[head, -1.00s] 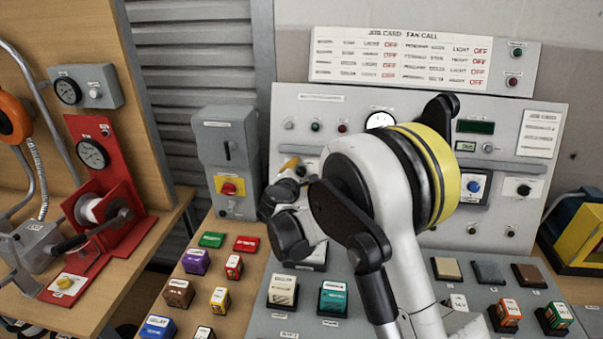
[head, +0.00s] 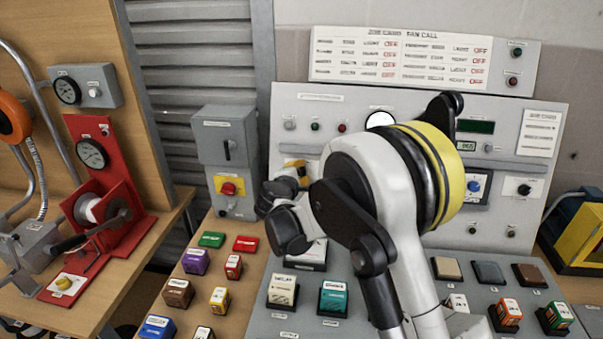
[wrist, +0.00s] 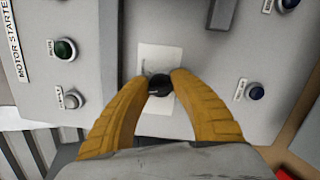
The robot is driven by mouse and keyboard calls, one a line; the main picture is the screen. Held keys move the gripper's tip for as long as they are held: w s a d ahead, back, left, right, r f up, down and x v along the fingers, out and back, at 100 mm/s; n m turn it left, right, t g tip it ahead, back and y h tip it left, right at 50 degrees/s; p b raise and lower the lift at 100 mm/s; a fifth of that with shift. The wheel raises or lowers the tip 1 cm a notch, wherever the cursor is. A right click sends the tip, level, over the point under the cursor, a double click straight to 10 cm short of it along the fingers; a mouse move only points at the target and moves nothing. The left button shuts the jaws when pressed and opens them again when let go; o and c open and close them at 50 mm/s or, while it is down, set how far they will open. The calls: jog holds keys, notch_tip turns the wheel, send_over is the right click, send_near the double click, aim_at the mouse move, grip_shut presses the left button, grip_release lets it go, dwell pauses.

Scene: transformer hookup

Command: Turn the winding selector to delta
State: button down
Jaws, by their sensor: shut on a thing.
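In the wrist view, a round black knob (wrist: 159,85) sits on a pale plate (wrist: 150,57) on the grey panel. My gripper (wrist: 160,79) has its two yellow fingers closed on the knob, one on each side. The knob's marking and the plate's lettering are too small to read, so I cannot tell which way it points. In the head view, my gripper (head: 294,163) is at the left part of the upright panel, and my own arm hides the held knob there.
The upright grey panel (head: 400,100) carries lamps, a display and another black knob (head: 523,189) at right. Coloured blocks (head: 196,261) stand on the bench below.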

jog(key=m, duration=0.5)
jog(key=shift+m, duration=0.3)
jog(key=m+g, duration=0.1)
jog(key=m, duration=0.4)
jog(key=shift+f+y, duration=0.15)
jog(key=shift+y, duration=0.15)
jog(key=shift+m, duration=0.4)
jog(key=c, duration=1.1)
grip_release()
jog(key=shift+s, duration=0.1)
jog(key=v, duration=1.2)
